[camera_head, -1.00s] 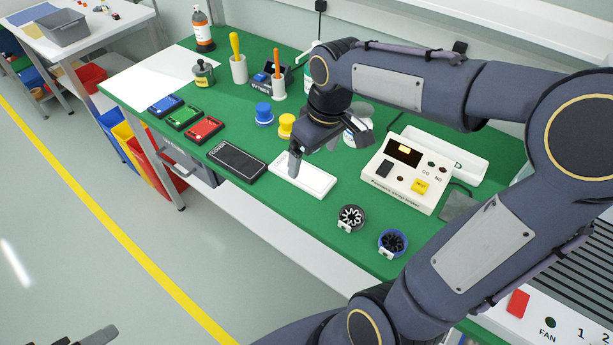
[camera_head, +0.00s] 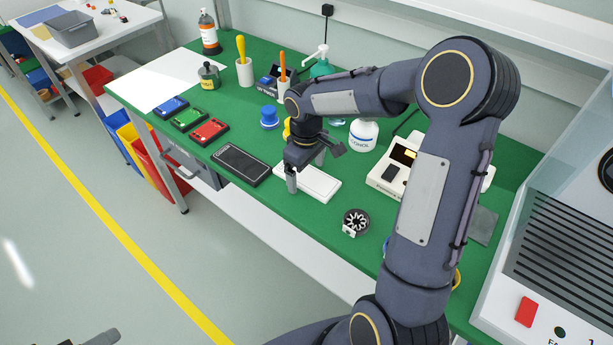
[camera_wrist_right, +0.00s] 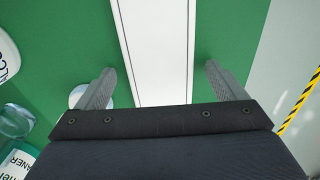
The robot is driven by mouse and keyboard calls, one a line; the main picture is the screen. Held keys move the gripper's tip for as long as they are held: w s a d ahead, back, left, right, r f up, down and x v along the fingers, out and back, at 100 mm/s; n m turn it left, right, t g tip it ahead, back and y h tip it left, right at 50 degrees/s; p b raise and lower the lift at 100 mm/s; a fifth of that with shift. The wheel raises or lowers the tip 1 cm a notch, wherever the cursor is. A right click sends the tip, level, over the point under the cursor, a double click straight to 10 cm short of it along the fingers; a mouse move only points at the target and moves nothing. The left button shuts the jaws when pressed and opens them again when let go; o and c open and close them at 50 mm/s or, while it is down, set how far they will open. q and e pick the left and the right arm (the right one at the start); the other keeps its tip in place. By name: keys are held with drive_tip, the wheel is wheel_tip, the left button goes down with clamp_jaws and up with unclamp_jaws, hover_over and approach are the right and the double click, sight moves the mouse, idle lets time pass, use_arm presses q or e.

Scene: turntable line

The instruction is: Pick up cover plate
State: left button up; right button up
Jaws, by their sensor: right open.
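A flat white plate (camera_head: 318,184), which looks like the cover plate, lies on the green bench top beside a black labelled panel (camera_head: 240,165). My right gripper (camera_head: 306,168) is open just above the white plate, pointing down. In the right wrist view the white plate (camera_wrist_right: 155,40) runs lengthwise between the two spread fingers (camera_wrist_right: 160,72), with green showing on both sides. I see no finger contact. The gripper hides part of the plate's far end. A piece of my left gripper (camera_head: 98,339) shows at the bottom left edge; its fingers cannot be made out.
A white tester box (camera_head: 387,180) and a round black finned part (camera_head: 355,222) lie right of the plate. Red (camera_head: 209,132), green and blue cases lie to the left.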

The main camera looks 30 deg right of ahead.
drive_tip(key=shift+f, duration=0.1)
drive_tip(key=shift+c, duration=0.3)
drive_tip(key=c, duration=1.1)
